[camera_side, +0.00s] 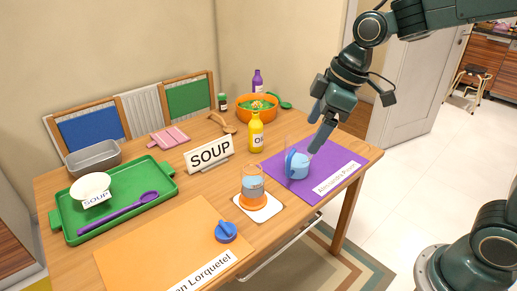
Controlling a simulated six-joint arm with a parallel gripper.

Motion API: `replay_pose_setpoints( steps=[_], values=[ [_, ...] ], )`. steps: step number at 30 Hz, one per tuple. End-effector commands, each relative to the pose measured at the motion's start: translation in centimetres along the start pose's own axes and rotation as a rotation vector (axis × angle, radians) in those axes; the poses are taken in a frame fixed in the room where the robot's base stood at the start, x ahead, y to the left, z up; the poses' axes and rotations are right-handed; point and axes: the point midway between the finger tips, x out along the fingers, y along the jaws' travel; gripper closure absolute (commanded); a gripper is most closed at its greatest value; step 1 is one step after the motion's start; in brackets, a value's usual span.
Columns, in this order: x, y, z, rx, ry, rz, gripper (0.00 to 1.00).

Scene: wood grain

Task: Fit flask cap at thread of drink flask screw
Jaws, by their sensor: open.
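A small blue cap-like piece (226,231) with a raised grip lies on the orange mat near the front. A clear flask-like vessel (253,188) with a grey-blue middle and an orange base stands upright on a white coaster. A second clear and blue vessel (297,164) stands on the purple mat. I cannot tell for sure which of the two is the drink flask, and the threads are too small to see. My gripper (317,131) is open, pointing down and left just above and right of the vessel on the purple mat. Contact with it cannot be told.
A yellow bottle (256,132) and a SOUP sign (209,153) stand mid-table. The orange bowl (258,116) is behind. A green tray (70,219) with a white bowl and purple spoon is at left. The orange mat (150,250) has free room.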

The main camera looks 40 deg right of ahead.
Motion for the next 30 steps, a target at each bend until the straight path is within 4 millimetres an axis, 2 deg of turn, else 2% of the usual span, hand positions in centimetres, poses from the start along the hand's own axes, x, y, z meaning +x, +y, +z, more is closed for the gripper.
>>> replay_pose_setpoints(
  steps=[6, 15, 24, 30],
  values=[
    [4.1, 1.1, -3.0, -0.151, -0.009, -0.068, 0.17],
    [10.6, 2.1, -6.2, -0.352, -0.001, -0.163, 0.17],
    [17.9, 2.1, -8.3, -0.544, 0.028, -0.260, 0.17],
    [22.6, 1.8, -8.9, -0.654, 0.054, -0.316, 0.17]
  ],
)
